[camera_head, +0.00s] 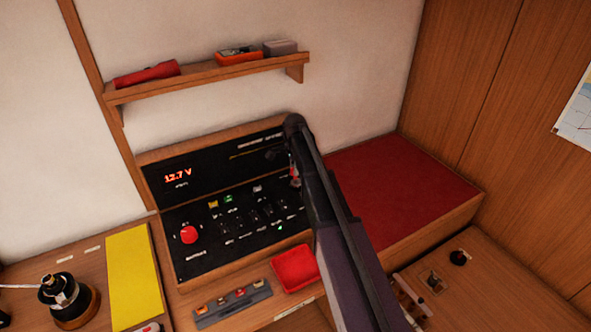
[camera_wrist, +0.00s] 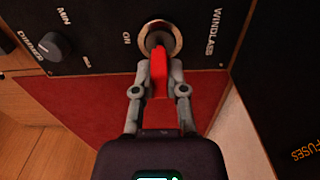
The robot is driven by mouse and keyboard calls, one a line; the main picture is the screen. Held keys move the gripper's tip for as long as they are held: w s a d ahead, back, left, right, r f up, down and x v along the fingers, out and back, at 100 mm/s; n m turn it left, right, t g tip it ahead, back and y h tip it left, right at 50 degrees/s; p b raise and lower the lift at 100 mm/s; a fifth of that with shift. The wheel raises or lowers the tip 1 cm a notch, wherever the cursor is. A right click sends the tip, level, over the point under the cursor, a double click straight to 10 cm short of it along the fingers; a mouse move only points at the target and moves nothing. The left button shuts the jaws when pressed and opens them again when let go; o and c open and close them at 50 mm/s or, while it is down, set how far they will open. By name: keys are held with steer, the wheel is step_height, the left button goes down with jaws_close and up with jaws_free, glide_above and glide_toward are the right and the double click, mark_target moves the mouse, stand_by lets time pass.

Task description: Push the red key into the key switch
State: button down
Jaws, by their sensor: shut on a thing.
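The red key (camera_wrist: 158,72) is held upright between the two grey fingers of my gripper (camera_wrist: 158,91), which is shut on it. The key's far end overlaps the lower part of the round metal key switch (camera_wrist: 153,27) on the black panel, beside the word WINDLASS. I cannot tell whether the tip is inside the switch or just in front of it. In the head view, a small bit of red shows at my gripper (camera_head: 294,176); my arm hides the switch there.
A dimmer knob (camera_wrist: 55,46) is left of the switch. The black panel (camera_head: 160,205) also bears a large red knob (camera_head: 189,235) and several small switches. A red cushion (camera_head: 405,190) lies to the right. A shelf (camera_head: 200,77) hangs above.

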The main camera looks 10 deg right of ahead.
steer(key=shift+f+b, duration=1.65)
stand_by(2.9)
steer(key=c, duration=0.6)
jaws_free()
steer(key=shift+r, duration=0.15)
step_height(320, 180, up, 9)
steer(key=p, duration=0.9)
steer(key=shift+r, duration=0.1)
steer(key=shift+r+p, duration=0.35)
steer(key=shift+p, duration=0.25)
